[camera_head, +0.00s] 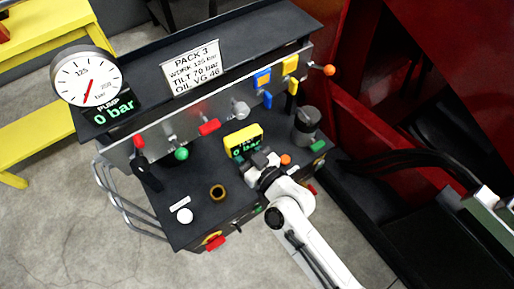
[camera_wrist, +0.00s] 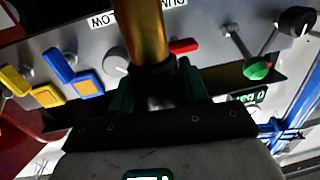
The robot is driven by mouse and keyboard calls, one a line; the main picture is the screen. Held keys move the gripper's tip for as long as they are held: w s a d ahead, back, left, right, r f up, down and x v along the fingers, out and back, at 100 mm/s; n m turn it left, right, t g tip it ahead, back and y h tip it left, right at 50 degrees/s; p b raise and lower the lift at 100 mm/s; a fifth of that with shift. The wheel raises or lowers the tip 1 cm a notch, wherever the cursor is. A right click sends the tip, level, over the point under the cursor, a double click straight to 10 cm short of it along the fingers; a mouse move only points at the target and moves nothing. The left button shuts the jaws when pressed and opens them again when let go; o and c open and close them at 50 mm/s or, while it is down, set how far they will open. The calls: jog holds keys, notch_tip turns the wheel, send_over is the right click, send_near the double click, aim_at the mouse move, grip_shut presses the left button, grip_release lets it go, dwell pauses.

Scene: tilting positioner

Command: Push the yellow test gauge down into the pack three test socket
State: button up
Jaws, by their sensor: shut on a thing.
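The yellow test gauge (camera_head: 243,140), a yellow box with a green "0 bar" display, is above the black deck in the head view. My gripper (camera_head: 262,161) is shut on it at its lower right side. In the wrist view a brass-coloured cylinder with a black collar (camera_wrist: 148,35) stands between my fingers (camera_wrist: 155,95), probably part of the gauge. The pack three unit (camera_head: 192,66) carries a labelled plate. A brass ring with a dark hole (camera_head: 218,192) is on the deck, left of my gripper. I cannot tell which fitting is the test socket, or whether the gauge touches one.
Behind my gripper, the front panel carries a red lever (camera_head: 209,127), a green knob (camera_head: 181,154) and blue and yellow levers (camera_head: 264,84). A dark cylinder (camera_head: 307,120) stands to the right. The pump dial (camera_head: 88,78) reads near zero.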

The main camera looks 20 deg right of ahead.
jog(key=a+f+n+g+y+b, duration=0.3)
jog(key=a+f+b, duration=0.4)
jog(key=a+b, duration=0.4)
jog(key=shift+s+a+n+y+b, duration=0.15)
jog(key=shift+s+n+y+b, duration=0.45)
jog(key=shift+y+b, duration=0.6)
jog(key=shift+w, duration=0.15)
jog(key=shift+f, duration=0.15)
notch_tip(320, 180, down, 6)
jog(key=b, duration=0.6)
jog(key=shift+f+b, duration=1.65)
jog(key=shift+b, duration=1.05)
dwell(0.4)
jog(key=shift+r, duration=0.25)
jog(key=shift+r+p, duration=1.2)
jog(key=shift+r, duration=0.05)
